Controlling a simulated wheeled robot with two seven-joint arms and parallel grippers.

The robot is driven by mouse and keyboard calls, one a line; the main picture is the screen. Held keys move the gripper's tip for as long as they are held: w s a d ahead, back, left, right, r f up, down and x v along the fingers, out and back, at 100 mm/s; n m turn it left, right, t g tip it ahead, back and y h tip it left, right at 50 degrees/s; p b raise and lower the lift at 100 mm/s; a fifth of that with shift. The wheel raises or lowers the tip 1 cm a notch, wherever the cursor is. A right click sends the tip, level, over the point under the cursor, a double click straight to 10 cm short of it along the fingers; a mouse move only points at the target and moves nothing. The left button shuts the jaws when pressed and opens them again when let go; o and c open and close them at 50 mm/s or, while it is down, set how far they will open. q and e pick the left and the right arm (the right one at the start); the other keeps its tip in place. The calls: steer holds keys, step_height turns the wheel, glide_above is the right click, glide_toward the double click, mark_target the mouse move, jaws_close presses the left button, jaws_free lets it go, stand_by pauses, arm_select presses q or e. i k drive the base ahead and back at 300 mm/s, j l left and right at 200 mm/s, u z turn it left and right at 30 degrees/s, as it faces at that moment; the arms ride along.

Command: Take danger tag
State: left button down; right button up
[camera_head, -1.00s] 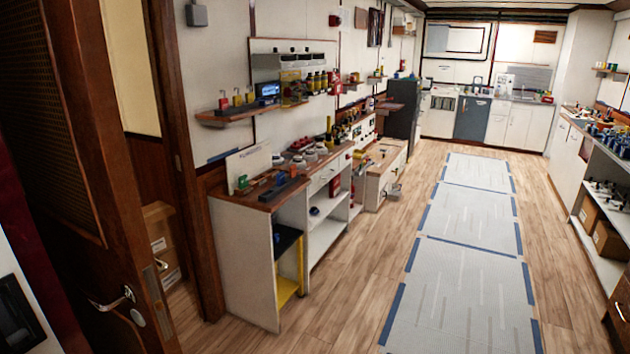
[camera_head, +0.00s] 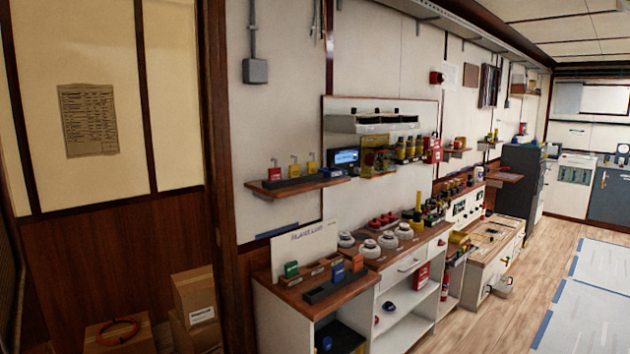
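No danger tag can be made out for certain at this size. A small red and white item (camera_head: 432,150) hangs at the right end of the wall board, too small to read. A yellowish rack of small items (camera_head: 375,160) is beside it, under the grey shelf unit. Padlocks in red, yellow and blue (camera_head: 294,170) stand on a wooden wall shelf (camera_head: 330,182) at the left. Neither of my grippers is in view.
A wood-topped white workbench (camera_head: 290,302) along the wall carries round white devices (camera_head: 387,240) and small blocks. Floor is free at right, around the grey mat (camera_head: 600,275).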

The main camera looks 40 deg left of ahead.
mark_target(274, 175)
steer(key=i+j+u, duration=0.1)
steer(key=i+u, duration=0.6)
steer(key=i, duration=0.15)
steer(key=i+l+u, duration=0.15)
steer(key=i+u, duration=0.2)
steer(key=i, duration=0.1)
